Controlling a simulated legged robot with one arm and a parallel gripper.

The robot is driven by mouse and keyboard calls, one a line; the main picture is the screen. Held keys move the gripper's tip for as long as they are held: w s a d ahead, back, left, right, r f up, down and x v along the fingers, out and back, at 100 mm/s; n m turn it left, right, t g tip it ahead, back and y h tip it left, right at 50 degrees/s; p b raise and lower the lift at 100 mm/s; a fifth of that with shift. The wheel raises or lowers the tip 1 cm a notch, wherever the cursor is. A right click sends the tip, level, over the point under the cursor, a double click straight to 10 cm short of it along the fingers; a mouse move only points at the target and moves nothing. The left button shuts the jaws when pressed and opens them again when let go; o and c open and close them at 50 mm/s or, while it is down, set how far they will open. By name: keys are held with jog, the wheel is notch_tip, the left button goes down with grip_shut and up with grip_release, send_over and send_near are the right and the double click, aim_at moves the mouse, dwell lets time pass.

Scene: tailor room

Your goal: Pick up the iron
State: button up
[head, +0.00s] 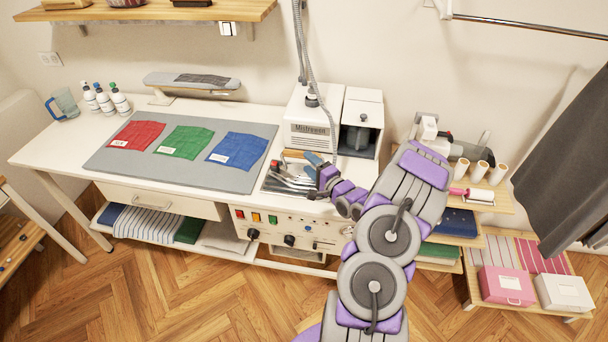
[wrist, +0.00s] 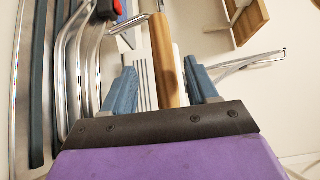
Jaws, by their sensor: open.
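The iron (head: 294,153) rests on the metal stand area at the right end of the white ironing table, partly hidden by my gripper (head: 318,165). Its light wooden handle (wrist: 164,55) shows clearly in the wrist view. My gripper also shows there (wrist: 160,80), with its two blue fingers apart, one on each side of the handle. Gaps show between the handle and both fingers, so the gripper is open and not holding it. Much of the iron's body is out of sight.
Curved metal rails (wrist: 75,70) run close to my gripper on the left in the wrist view. A white steam unit (head: 312,130) with a grey hose stands behind. A grey mat (head: 180,178) with red, green and blue cloths lies left. Shelves (head: 478,196) stand right.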

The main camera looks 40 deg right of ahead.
aim_at(297, 165)
jog(key=shift+w, duration=0.45)
jog(key=shift+w+d+b, duration=0.3)
jog(key=shift+w+b, duration=0.05)
jog(key=shift+w, duration=0.7)
jog(key=shift+w+d+b, duration=0.25)
jog(key=shift+w+b, duration=0.05)
jog(key=shift+w, duration=0.7)
jog(key=shift+a, duration=0.1)
jog(key=shift+c, duration=0.2)
jog(key=shift+a, duration=0.1)
jog(key=c, duration=0.5)
grip_shut()
